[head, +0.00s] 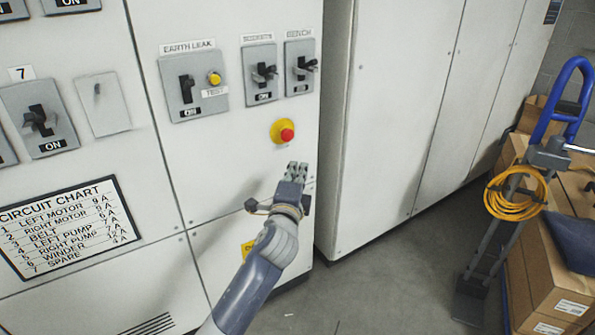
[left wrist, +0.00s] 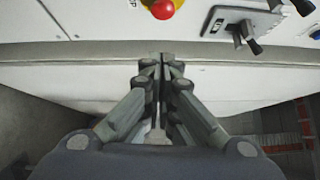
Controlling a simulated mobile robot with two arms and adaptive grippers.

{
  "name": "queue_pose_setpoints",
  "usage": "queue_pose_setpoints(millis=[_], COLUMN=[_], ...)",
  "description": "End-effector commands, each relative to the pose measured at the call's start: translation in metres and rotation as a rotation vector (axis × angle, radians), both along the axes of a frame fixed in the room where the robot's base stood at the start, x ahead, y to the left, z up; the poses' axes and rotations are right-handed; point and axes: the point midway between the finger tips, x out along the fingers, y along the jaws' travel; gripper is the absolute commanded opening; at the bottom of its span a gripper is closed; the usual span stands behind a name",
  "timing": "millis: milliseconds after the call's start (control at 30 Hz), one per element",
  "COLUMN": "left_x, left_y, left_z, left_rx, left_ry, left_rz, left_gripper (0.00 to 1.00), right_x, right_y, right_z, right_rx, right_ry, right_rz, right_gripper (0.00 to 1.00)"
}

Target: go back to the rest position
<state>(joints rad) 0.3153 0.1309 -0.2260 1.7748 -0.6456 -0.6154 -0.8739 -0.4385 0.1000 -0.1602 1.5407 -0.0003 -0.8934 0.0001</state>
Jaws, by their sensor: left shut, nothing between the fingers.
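My left gripper (head: 297,172) is shut and empty in front of the white panel, a little below the red emergency button (head: 287,135) on its yellow base. In the left wrist view the shut fingers (left wrist: 161,62) point at the panel, with the red button (left wrist: 162,9) just beyond their tips at the top edge. The fingers look apart from the button. My right gripper is in neither view.
Switches for earth leak (head: 187,89), sockets (head: 264,73) and bench (head: 302,68) sit above. A circuit chart (head: 68,228) hangs at left. At right stand a hand truck (head: 490,240) with yellow cable (head: 515,195) and cardboard boxes (head: 548,275). Grey floor (head: 390,270) is clear between.

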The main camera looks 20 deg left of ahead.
Motion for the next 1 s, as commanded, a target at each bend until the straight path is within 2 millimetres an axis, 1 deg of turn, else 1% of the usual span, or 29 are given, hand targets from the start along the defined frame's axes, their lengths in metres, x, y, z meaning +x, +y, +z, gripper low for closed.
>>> queue_pose_setpoints(millis=[167,233,267,367,467,500,567,600,667,700,767,800,867,900,967,1000], left_x=[0.0,0.0,-0.001,-0.006,-0.02,-0.029,-0.046,-0.059,-0.081,-0.098,-0.125,-0.144,-0.175,-0.197,-0.231,-0.255], left_y=[0.0,0.0,0.0,0.001,0.002,0.003,0.003,0.002,0.002,0.001,0.0,-0.001,-0.003,-0.004,-0.007,-0.009], left_z=[0.0,-0.003,-0.007,-0.038,-0.096,-0.124,-0.168,-0.196,-0.237,-0.263,-0.301,-0.325,-0.36,-0.381,-0.411,-0.429], left_rx=[0.0,-0.005,-0.012,-0.071,-0.19,-0.25,-0.345,-0.408,-0.501,-0.562,-0.652,-0.71,-0.796,-0.851,-0.93,-0.979], left_ry=[0.0,0.005,0.012,0.066,0.165,0.216,0.291,0.343,0.416,0.465,0.536,0.583,0.651,0.695,0.758,0.797], left_rz=[0.0,0.0,0.0,0.002,0.01,0.02,0.039,0.057,0.088,0.114,0.159,0.191,0.247,0.287,0.352,0.397], left_gripper=[0.0,0.0,0.0,0.0,0.0,0.0,0.0,0.0,0.0,0.0,0.0,0.0,0.0,0.0,0.0,0.0], right_x=[0.0,0.0,0.0,0.0,0.0,0.0,0.0,0.0,0.0,0.0,0.0,0.0,0.0,0.0,0.0,0.0], right_y=[0.0,0.001,0.001,0.001,0.001,0.001,0.001,0.0,0.0,0.0,0.0,0.0,0.0,0.0,0.0,0.0], right_z=[0.0,0.0,0.0,0.0,0.0,0.0,0.0,0.0,0.0,0.0,0.0,0.0,0.0,0.0,0.0,0.0], right_rx=[0.0,0.001,0.001,0.001,0.001,0.001,0.001,0.001,0.001,0.001,0.001,0.001,0.001,0.001,0.0,0.0], right_ry=[0.0,-0.001,-0.001,-0.001,0.0,0.0,0.0,0.0,0.0,0.0,0.0,0.0,0.0,0.0,0.0,0.0], right_rz=[0.0,0.0,0.0,0.0,0.0,0.0,0.0,0.0,0.0,0.0,0.0,0.0,0.0,0.0,0.0,0.0], right_gripper=[0.4,0.4,0.4,0.4,0.4,0.4,0.4,0.4,0.4,0.4,0.4,0.4,0.4,0.4,0.4,0.4])
